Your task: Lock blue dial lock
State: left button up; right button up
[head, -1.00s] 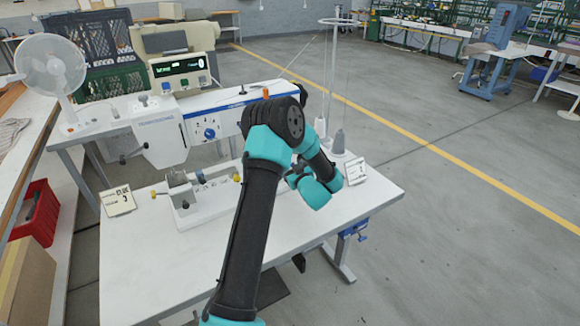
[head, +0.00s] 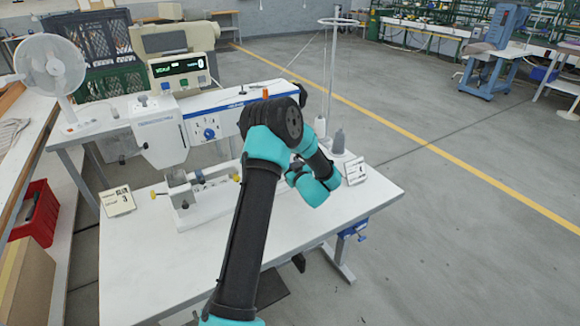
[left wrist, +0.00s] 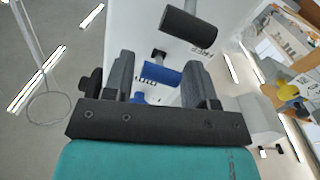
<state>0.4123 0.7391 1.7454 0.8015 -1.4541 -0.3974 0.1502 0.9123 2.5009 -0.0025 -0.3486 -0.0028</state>
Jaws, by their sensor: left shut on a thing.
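Small dark lettering lies on the white surface beside the bar. A smaller blue part (left wrist: 137,97) shows nearer the gripper's base. My right gripper is not in view.
A black cylinder (left wrist: 188,26) stands close beyond the fingers. A metal fixture (head: 205,200) and a label card (head: 117,201) are on the table (head: 150,270), whose front is clear.

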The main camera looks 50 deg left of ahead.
pick_arm(q)
jog(key=shift+s, duration=0.15)
jog(key=shift+r+g+h, duration=0.25)
jog(key=shift+r+h, duration=0.15)
jog(key=shift+h, duration=0.45)
jog(key=shift+r+g+h, duration=0.25)
jog(key=shift+r+h, duration=0.1)
jog(key=shift+h, duration=0.5)
jog(key=shift+a+r+n+g+h, duration=0.15)
jog(key=shift+r+g+h, duration=0.2)
jog(key=shift+h, duration=0.55)
jog(key=shift+a+r+n+g+h, duration=0.15)
jog(key=shift+r+h, duration=0.3)
jog(key=shift+h, duration=0.45)
jog(key=shift+d, duration=0.1)
jog(key=o, duration=0.9)
jog(key=shift+s+r, duration=0.1)
jog(key=shift+s, duration=0.05)
jog(key=shift+c, duration=0.2)
